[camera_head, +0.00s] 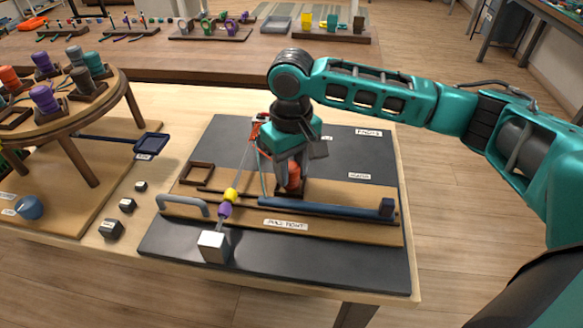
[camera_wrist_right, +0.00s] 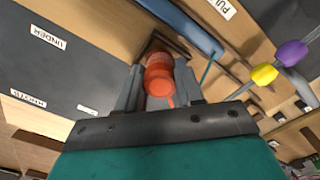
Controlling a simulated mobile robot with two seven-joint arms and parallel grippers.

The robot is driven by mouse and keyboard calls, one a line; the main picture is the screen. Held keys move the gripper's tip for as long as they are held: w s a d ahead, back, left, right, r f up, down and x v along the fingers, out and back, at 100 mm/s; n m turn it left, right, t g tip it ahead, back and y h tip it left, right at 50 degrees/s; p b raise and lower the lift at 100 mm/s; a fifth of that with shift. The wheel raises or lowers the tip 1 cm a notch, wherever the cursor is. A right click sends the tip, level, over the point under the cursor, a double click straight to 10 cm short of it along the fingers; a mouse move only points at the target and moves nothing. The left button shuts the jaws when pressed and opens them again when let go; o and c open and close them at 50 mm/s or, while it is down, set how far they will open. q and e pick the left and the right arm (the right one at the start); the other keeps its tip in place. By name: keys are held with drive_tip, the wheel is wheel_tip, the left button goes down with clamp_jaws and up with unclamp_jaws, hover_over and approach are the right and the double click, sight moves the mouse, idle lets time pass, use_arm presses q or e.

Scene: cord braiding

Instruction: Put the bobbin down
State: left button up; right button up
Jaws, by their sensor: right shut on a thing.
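My right gripper (camera_head: 293,180) points down over the board and is shut on an orange-red bobbin (camera_head: 293,174). In the right wrist view, the bobbin (camera_wrist_right: 159,80) sits between the two grey fingers (camera_wrist_right: 160,90). A thin orange cord trails from it. A dark square holder (camera_wrist_right: 165,43) is right at the bobbin's far end; I cannot tell whether the bobbin rests in it. A similar square holder (camera_head: 197,174) to the left is empty. My left gripper is not in view.
A blue bar (camera_head: 325,208) lies across the board in front of the gripper. A grey handle (camera_head: 183,207) is at the left. A round wooden stand (camera_head: 112,92) with several coloured bobbins is at the far left. The dark mat (camera_head: 355,150) is mostly clear right of the gripper.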

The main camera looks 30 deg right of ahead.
drive_tip(key=shift+f, duration=0.1)
drive_tip(key=shift+f+p, duration=0.1)
drive_tip(key=shift+p, duration=0.2)
drive_tip(key=o, duration=0.8)
drive_tip(key=shift+f, duration=0.1)
drive_tip(key=shift+c, duration=0.2)
drive_tip(key=o, duration=0.4)
